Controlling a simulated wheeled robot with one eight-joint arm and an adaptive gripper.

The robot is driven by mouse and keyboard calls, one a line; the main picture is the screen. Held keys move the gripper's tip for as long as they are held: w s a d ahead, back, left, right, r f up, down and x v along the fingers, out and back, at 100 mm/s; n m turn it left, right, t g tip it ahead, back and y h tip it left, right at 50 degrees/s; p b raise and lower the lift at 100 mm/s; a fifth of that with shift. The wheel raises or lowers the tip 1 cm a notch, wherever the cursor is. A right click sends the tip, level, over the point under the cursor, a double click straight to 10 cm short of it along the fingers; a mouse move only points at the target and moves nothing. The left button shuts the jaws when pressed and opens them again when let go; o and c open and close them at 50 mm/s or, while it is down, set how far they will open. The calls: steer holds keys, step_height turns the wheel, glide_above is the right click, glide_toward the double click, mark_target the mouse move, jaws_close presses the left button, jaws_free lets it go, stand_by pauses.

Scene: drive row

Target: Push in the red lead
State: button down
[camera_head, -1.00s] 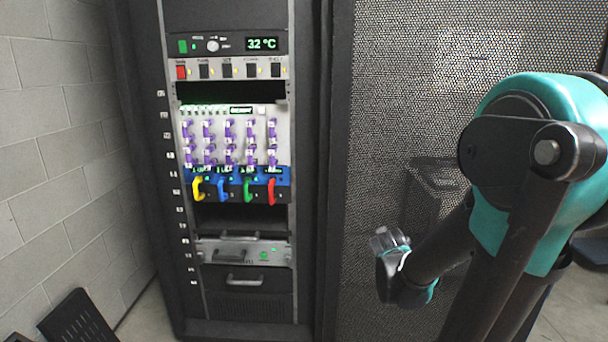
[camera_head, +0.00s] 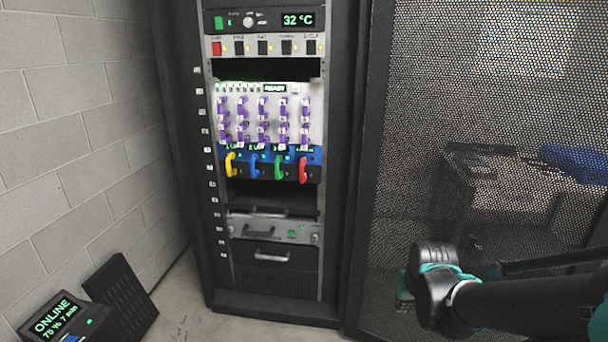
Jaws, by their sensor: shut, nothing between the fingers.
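The red lead (camera_head: 304,170) is a curved red handle at the right end of a row of colored leads in the rack. It sits at a dark strip under a blue panel (camera_head: 315,155). How deep it sits cannot be told from here. Part of my arm, black and teal, is at lower right in front of the mesh door, well to the right of and below the red lead. My gripper's fingers cannot be made out; they seem hidden behind the arm. Nothing of mine touches the red lead.
Yellow (camera_head: 231,165), blue (camera_head: 254,167) and green (camera_head: 278,168) leads stand close left of the red one. Purple connectors (camera_head: 262,118) fill the panel above. A mesh door (camera_head: 480,100) stands at right. A lit display box (camera_head: 58,316) is at lower left.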

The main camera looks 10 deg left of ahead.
stand_by(0.4)
steer(key=w+a+r+m+t+y, duration=0.4)
steer(key=w+a+r, duration=0.5)
steer(key=w+a, duration=0.45)
steer(key=w+a+r+m+t+y, duration=0.2)
steer(key=w+a+r+t+y, duration=0.2)
steer(key=w+a+r+t, duration=0.7)
steer(key=m+g+h, duration=0.1)
steer(key=m+h, duration=0.4)
steer(key=m, duration=0.5)
glide_toward(302, 176)
steer(key=w, duration=0.2)
steer(key=w+a, duration=0.1)
steer(key=w, duration=0.3)
steer(key=shift+w+a+r, duration=0.15)
steer(key=shift+w+r, duration=0.15)
steer(key=shift+w, duration=0.05)
